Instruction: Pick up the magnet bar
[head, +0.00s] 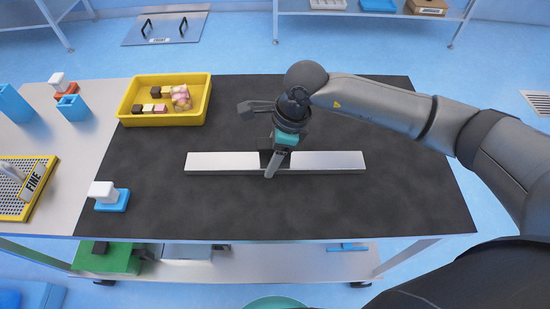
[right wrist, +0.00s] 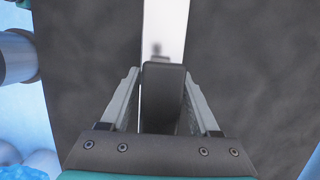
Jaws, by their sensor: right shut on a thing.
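The magnet bar (head: 328,161) is a long silver bar with a dark middle grip, lying level across the middle of the black mat in the head view. My right gripper (head: 272,168) comes down over its middle and is shut on the dark grip. In the right wrist view the dark grip sits between the two fingers (right wrist: 162,105), and the silver bar (right wrist: 165,25) runs on beyond it. I cannot tell whether the bar touches the mat or is just above it. My left gripper is not in view.
A yellow tray (head: 123,113) with several pink, white and brown sweets stands at the back left of the mat (head: 400,205). A white-and-blue block (head: 110,197) stands at the front left. A yellow sieve marked FINE (head: 10,205) and blue containers (head: 73,107) stand further left. The mat's right side is clear.

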